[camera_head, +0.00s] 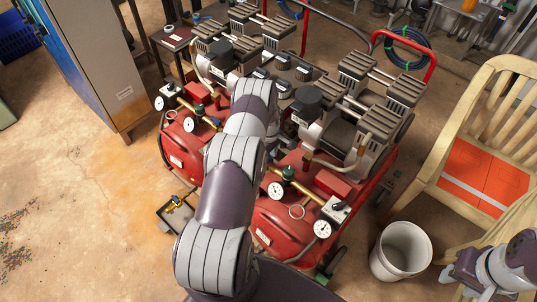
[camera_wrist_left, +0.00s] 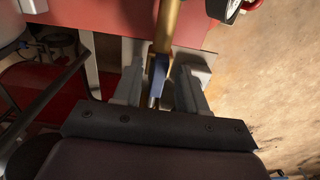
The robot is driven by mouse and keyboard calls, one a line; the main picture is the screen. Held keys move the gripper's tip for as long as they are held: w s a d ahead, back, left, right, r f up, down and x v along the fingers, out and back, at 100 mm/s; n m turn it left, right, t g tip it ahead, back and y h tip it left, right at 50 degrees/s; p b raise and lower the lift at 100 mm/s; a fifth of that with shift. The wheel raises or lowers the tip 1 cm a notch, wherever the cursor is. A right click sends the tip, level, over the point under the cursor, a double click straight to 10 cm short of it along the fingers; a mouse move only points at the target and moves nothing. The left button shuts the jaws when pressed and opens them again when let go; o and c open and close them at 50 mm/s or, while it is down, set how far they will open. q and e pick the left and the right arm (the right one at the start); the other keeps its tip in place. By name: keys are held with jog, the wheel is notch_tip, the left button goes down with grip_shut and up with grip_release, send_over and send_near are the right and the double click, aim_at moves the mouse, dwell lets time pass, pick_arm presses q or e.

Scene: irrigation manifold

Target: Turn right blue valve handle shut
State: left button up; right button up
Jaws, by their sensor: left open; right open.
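In the left wrist view, a blue valve handle (camera_wrist_left: 157,75) hangs below a brass pipe (camera_wrist_left: 166,28). The two fingers of my left gripper (camera_wrist_left: 160,92) are apart, one on each side of the handle. I cannot tell whether either finger touches it. In the head view my left arm covers this handle and the gripper. My right gripper (camera_head: 455,274) is at the lower right, by the bucket and away from the valves, small and partly unclear.
Red compressors (camera_head: 280,222) with pressure gauges (camera_head: 322,229) fill the middle. A white bucket (camera_head: 402,250) and a wooden chair (camera_head: 450,165) stand at the right. A grey cabinet (camera_head: 95,60) stands at the upper left. The floor at the lower left is clear.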

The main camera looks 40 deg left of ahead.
pick_arm(q)
grip_shut()
jog(key=shift+m, duration=0.3)
jog(key=shift+f+m+b, duration=0.15)
jog(key=shift+m+b, duration=0.45)
jog(key=shift+b, duration=0.05)
jog(key=m+b, duration=0.1)
jog(key=m, duration=0.2)
jog(key=shift+s+a+b, duration=0.1)
jog(key=shift+s+b, duration=0.05)
jog(key=shift+b, duration=0.2)
jog(key=m+b, duration=0.1)
jog(key=m, duration=0.2)
jog(key=m+b, duration=0.1)
jog(key=m, duration=0.2)
jog(key=shift+s+a+m, duration=0.15)
jog(key=shift+m, duration=0.15)
jog(key=m+b, duration=0.1)
jog(key=m, duration=0.2)
jog(key=shift+a+m, duration=0.1)
jog(key=shift+m, duration=0.2)
jog(key=shift+a+m+b, duration=0.1)
jog(key=shift+m+b, duration=0.2)
jog(key=shift+m, duration=1.1)
